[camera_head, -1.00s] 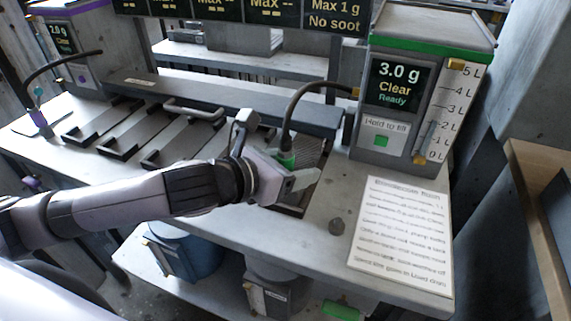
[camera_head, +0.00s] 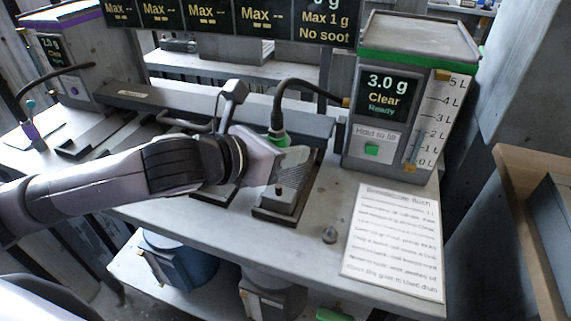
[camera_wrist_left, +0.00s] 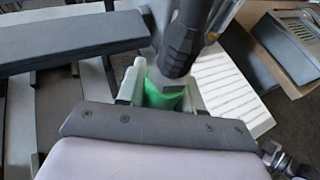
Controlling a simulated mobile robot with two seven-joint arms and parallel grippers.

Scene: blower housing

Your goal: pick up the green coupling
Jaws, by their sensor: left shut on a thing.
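The green coupling (camera_head: 278,138) hangs at the end of a black hose (camera_head: 290,88) that runs to the grey dispenser (camera_head: 440,55) on the right. My left gripper (camera_head: 284,158) is shut on the coupling and holds it above the bench. In the left wrist view, the coupling (camera_wrist_left: 165,97) sits between the two pale fingers, with the dark hose fitting (camera_wrist_left: 182,48) rising above it. The fingers hide part of the coupling. My right gripper is not in view.
A slatted grey holder with a small peg (camera_head: 279,190) stands below the gripper. A long dark bar (camera_head: 225,105) runs behind. Signs hang above.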

